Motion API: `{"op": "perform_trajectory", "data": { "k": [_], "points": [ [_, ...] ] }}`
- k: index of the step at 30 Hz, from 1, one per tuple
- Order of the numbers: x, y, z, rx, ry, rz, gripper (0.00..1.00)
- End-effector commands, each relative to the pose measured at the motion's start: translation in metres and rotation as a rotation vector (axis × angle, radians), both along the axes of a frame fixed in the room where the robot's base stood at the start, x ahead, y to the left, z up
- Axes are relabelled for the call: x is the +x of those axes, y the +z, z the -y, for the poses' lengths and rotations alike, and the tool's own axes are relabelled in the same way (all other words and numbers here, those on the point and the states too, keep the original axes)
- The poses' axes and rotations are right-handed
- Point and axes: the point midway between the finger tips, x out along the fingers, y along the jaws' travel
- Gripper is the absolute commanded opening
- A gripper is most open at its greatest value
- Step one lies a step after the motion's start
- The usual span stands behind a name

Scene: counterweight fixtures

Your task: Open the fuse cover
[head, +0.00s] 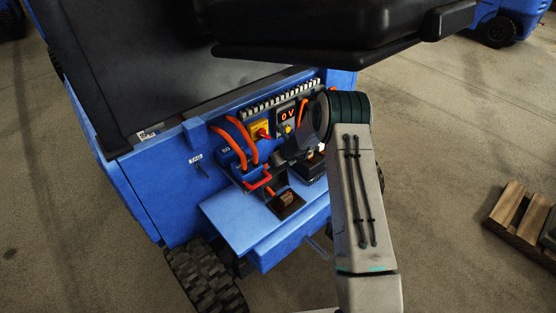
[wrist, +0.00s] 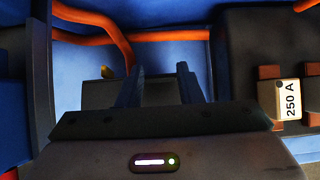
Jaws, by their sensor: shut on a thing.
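My gripper (head: 278,157) reaches into the blue machine's open bay. In the wrist view its two fingers (wrist: 160,84) stand on either side of a dark flat piece (wrist: 160,93), which looks like the fuse cover, and are shut on it. A cream fuse marked 250 A (wrist: 289,98) sits exposed to the right of the fingers, between brown contacts in a black holder (wrist: 255,45). In the head view the black fuse holder (head: 314,168) is partly hidden by my gripper, so the cover's angle cannot be told.
Orange cables (head: 240,128) loop beside the gripper, also behind the fingers in the wrist view (wrist: 120,38). A red handle (head: 260,181) is close by on the left. A display (head: 288,115) reads 0 V. A brown part lies on a dark pad (head: 289,211) on the blue shelf (head: 240,222).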

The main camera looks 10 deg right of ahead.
Motion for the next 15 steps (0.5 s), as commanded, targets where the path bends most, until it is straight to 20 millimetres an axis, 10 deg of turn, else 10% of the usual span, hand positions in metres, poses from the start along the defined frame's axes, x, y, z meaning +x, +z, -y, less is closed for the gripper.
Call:
{"op": "perform_trajectory", "data": {
  "k": [8,9,10,15],
  "points": [
    [0.0075,0.0100,-0.0088,0.006,0.006,0.021,0.00],
    [0.0072,0.0098,-0.0092,0.007,0.006,0.021,0.41],
    [0.0071,0.0096,-0.0093,0.006,0.007,0.020,0.49],
    [0.0058,0.0065,-0.0031,0.003,0.001,0.015,0.55]
  ]
}}
